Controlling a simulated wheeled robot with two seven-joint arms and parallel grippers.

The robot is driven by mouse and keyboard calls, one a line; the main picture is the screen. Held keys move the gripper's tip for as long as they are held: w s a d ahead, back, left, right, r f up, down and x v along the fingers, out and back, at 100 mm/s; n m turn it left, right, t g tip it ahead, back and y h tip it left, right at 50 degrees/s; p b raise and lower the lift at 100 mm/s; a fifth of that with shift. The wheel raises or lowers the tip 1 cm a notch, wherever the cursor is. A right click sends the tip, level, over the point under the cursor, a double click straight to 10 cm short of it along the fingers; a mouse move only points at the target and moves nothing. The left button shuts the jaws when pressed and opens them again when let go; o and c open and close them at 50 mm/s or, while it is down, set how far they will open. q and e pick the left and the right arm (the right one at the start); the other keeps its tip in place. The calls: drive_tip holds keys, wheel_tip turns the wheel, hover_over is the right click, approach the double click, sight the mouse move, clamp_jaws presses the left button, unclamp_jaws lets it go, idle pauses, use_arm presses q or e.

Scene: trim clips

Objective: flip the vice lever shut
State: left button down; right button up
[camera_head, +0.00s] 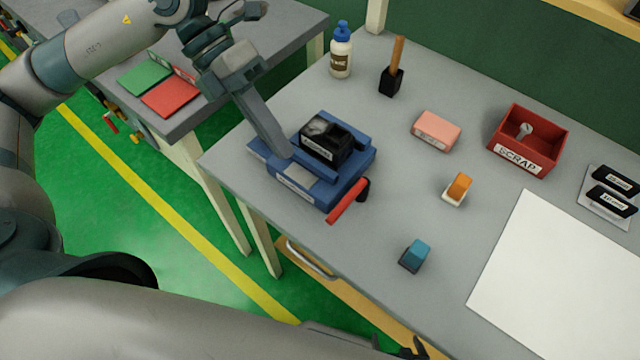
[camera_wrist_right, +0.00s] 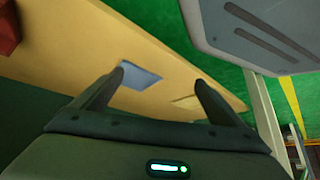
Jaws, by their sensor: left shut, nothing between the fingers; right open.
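The blue vice (camera_head: 330,192) stands on the grey bench near its left corner, with a dark labelled block (camera_head: 326,138) at its top. Its red lever (camera_head: 348,201) sticks out from the near right side, slanting toward the bench's front edge, with a black pivot end. My left gripper (camera_head: 284,154) is shut and empty; its fingers reach down to the vice's left part, beside the dark block and away from the lever. I cannot tell whether they touch the vice. My right gripper (camera_wrist_right: 160,82) is open and empty in the right wrist view, low by a wooden surface.
On the bench are a bottle (camera_head: 341,52), a wooden-handled brush (camera_head: 392,75), a pink block (camera_head: 436,130), an orange-and-white piece (camera_head: 457,189), a teal piece (camera_head: 415,255), a red SCRAP bin (camera_head: 515,155) and a white sheet (camera_head: 560,270).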

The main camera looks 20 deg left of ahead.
sight(347, 207)
use_arm(q)
drive_tip(key=p+x, duration=0.2)
drive_tip(key=x, duration=0.5)
drive_tip(key=shift+s+d+f, duration=0.1)
drive_tip(key=shift+d+f, duration=0.05)
drive_tip(key=shift+d, duration=0.05)
drive_tip(key=shift+s+d+f+p, duration=0.15)
drive_tip(key=shift+s+d+p, duration=0.1)
drive_tip(key=shift+d, duration=0.3)
drive_tip(key=shift+s+d+f+p, duration=0.1)
drive_tip(key=shift+s+d+p, duration=0.1)
drive_tip(key=shift+d, duration=0.4)
drive_tip(key=shift+s+d+f+p, duration=0.15)
drive_tip(key=shift+d+p, duration=0.1)
drive_tip(key=shift+d, duration=0.3)
use_arm(e)
drive_tip(key=s+d+f+g, duration=0.1)
drive_tip(key=s+d+f, duration=0.1)
drive_tip(key=s, duration=0.4)
drive_tip(key=s+d+f+g+h, duration=0.1)
drive_tip(key=s+d+f+g, duration=0.1)
drive_tip(key=s, duration=0.4)
drive_tip(key=shift+s+d+g, duration=0.15)
drive_tip(key=shift+d+g, duration=0.15)
drive_tip(key=shift+d, duration=0.25)
use_arm(q)
drive_tip(key=shift+w+d+f, duration=0.1)
drive_tip(key=shift+d, duration=0.05)
use_arm(e)
drive_tip(key=shift+a, duration=0.15)
